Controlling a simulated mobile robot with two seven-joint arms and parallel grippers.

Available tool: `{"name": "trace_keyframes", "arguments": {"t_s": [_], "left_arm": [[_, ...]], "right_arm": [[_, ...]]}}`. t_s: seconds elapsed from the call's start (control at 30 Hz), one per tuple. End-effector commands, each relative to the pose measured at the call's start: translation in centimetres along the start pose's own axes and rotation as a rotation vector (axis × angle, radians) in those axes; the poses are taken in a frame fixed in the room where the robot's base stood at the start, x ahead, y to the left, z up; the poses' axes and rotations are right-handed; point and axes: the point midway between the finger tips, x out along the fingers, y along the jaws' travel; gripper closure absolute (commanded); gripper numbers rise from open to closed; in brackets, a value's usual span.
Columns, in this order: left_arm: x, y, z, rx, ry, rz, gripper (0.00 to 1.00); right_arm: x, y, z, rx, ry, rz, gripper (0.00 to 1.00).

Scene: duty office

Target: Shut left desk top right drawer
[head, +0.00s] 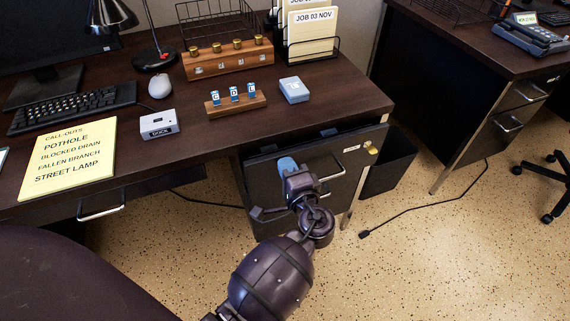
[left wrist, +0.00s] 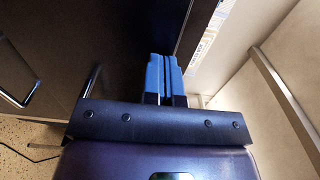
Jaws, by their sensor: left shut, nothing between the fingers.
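The left desk's top right drawer (head: 347,166) is dark, with a metal bar handle (head: 322,176), a white label and a yellow tag at its right. It stands a little way out from under the desk top, with a narrow gap above its front edge. My left gripper (head: 287,165) has blue fingertips pressed together and empty, at the left part of the drawer front. I cannot tell whether they touch it. In the left wrist view the blue fingers (left wrist: 164,76) are side by side against a dark panel. My right gripper is not in view.
The left desk top (head: 340,98) carries a keyboard (head: 72,107), a yellow notepad (head: 72,160), a small blue box (head: 294,90) and wooden racks. A dark bin (head: 388,165) stands right of the drawers. A cable (head: 420,210) lies on the speckled floor.

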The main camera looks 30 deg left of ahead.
Motion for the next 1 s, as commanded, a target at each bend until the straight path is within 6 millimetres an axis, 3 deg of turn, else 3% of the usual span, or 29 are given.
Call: {"name": "trace_keyframes", "arguments": {"t_s": [0.5, 0.8, 1.0], "left_arm": [[0.1, -0.1, -0.1, 0.0, 0.0, -0.001, 1.0], [4.5, -0.1, -0.1, 0.001, -0.001, -0.003, 1.0], [5.1, -0.1, 0.0, 0.0, 0.0, -0.003, 1.0]], "right_arm": [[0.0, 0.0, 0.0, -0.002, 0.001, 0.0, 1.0], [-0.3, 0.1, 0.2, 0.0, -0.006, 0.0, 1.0], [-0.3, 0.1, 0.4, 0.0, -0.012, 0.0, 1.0]]}}
